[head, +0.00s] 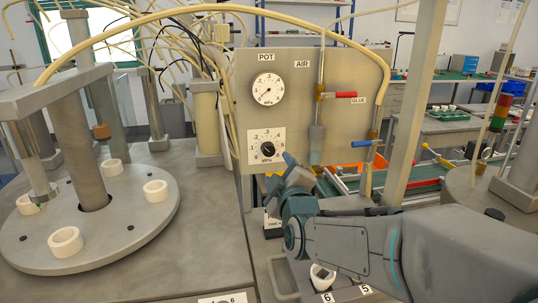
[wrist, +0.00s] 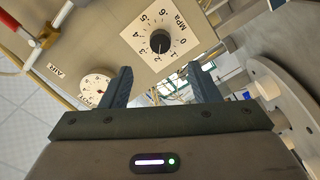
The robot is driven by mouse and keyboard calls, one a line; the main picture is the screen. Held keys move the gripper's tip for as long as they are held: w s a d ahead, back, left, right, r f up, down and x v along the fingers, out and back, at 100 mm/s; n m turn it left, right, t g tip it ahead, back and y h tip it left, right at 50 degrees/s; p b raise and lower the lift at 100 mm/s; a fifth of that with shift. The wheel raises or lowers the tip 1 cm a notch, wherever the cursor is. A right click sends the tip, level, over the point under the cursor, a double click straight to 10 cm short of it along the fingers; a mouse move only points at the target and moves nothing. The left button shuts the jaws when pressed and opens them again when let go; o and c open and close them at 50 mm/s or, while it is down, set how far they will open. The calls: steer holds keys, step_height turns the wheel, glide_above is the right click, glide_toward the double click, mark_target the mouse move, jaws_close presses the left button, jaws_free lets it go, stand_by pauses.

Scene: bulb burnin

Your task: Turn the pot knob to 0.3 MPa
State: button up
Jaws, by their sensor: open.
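The pot knob (head: 267,149) is a small black dial knob on a white scale plate marked in MPa, low on the grey panel (head: 330,65). In the wrist view the knob (wrist: 160,41) lies beyond the fingertips, roughly centred between them; its exact setting is too small to read. The round POT gauge (head: 267,89) is above it, and also shows in the wrist view (wrist: 97,88). My gripper (wrist: 162,76) is open and empty, apart from the knob. In the head view my gripper (head: 285,165) is just right of and below the knob plate, its fingers partly hidden.
A red-handled valve (head: 340,95) and a blue-handled valve (head: 366,143) stand on pipes right of the knob. A large round plate (head: 100,225) with white rings lies at left. Hoses arch over the panel. A pale post (head: 412,100) stands right of the panel.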

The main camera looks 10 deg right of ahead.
mark_target(269, 151)
steer(key=w, duration=1.1)
steer(key=shift+c, duration=0.4)
steer(key=c, duration=0.9)
